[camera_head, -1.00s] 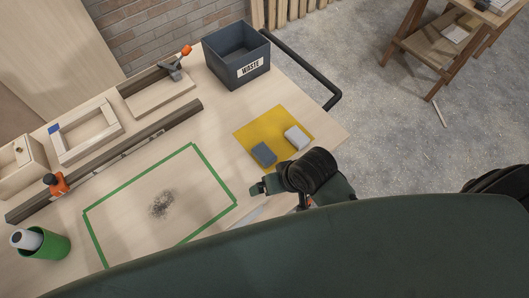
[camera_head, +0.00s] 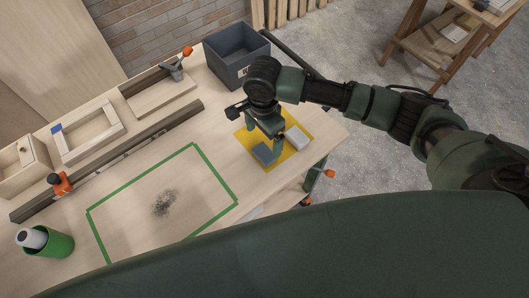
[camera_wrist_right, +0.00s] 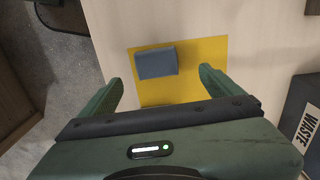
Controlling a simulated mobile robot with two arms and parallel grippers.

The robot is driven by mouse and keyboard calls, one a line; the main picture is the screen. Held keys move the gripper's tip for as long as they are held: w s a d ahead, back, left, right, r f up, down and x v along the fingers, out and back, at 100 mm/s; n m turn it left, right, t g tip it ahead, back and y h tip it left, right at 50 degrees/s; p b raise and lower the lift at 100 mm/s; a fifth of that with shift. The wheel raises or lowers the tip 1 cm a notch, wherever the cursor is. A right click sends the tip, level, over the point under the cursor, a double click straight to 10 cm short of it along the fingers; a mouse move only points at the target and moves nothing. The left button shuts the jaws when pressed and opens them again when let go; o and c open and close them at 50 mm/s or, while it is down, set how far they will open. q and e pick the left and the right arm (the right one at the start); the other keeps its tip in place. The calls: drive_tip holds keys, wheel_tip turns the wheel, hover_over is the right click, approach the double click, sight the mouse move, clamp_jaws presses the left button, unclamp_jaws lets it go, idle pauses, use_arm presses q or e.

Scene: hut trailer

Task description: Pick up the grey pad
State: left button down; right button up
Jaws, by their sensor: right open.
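A dark blue-grey pad (camera_head: 263,155) lies flat on a yellow mat (camera_head: 244,136) near the right end of the workbench. My right gripper (camera_head: 264,141) is open and empty above the mat, pointing down, close to the dark pad. In the right wrist view the dark pad (camera_wrist_right: 156,62) shows just beyond the gap between the two spread fingers (camera_wrist_right: 160,80). The lighter block is not visible there. My left gripper is out of view.
A dark waste bin (camera_head: 225,62) stands behind the mat. Green tape (camera_head: 211,170) frames a patch of dark dust (camera_head: 164,203). A long dark rail (camera_head: 130,140), wooden frames (camera_head: 88,132) and a green cup (camera_head: 58,243) occupy the left and back. The bench edge lies just right of the mat.

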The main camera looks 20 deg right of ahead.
sight(265, 152)
drive_tip(key=f, duration=0.2)
drive_tip(key=f+p, duration=0.1)
drive_tip(key=f, duration=0.3)
drive_tip(key=shift+s+f+p, duration=0.2)
drive_tip(key=shift+s+p, duration=0.1)
drive_tip(key=shift+f, duration=0.6)
drive_tip(key=c, duration=1.4)
drive_tip(key=shift+r, duration=0.15)
wheel_tip(265, 152, up, 20)
drive_tip(key=shift+f+b, duration=0.1)
drive_tip(key=shift+b, duration=0.85)
